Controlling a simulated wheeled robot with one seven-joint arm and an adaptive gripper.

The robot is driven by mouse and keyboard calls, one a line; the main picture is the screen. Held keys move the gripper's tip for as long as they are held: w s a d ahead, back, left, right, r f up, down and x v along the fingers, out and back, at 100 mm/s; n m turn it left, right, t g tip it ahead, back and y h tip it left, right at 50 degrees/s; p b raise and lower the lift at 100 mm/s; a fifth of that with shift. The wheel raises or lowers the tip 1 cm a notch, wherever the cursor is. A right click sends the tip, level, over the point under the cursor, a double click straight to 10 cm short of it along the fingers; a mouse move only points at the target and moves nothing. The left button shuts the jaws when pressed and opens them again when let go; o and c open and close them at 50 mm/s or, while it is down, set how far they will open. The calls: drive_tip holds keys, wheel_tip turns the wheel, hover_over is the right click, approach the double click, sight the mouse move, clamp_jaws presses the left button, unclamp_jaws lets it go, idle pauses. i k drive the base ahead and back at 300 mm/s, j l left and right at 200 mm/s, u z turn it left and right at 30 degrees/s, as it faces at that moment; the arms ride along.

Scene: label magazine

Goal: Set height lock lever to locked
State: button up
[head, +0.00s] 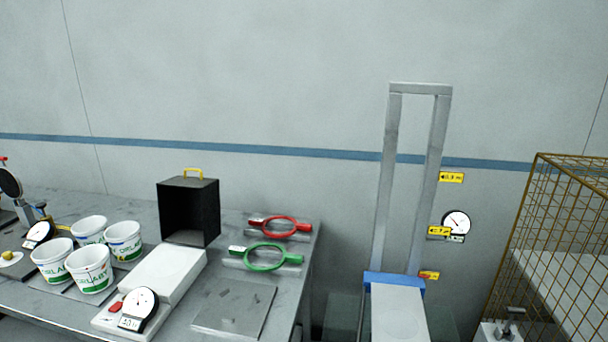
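A tall grey upright frame (387,150) stands at the right of centre, with a blue collar (394,281) and a pale block (398,315) at its foot. A small grey lever-like fitting (510,318) sits on a white base (489,331) at the bottom right edge of the head view. I cannot tell whether this is the height lock lever, or read its position. No other lever is clear on the frame. My gripper is not in view.
A wire cage (540,220) stands at the right. A dial (457,220) and yellow labels (451,177) are beside the frame. The grey table (130,208) at left holds white tubs (123,242), a black box (189,212), a scale (165,272), and red (283,226) and green (268,256) rings.

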sight(514, 310)
drive_tip(key=z, duration=1.15)
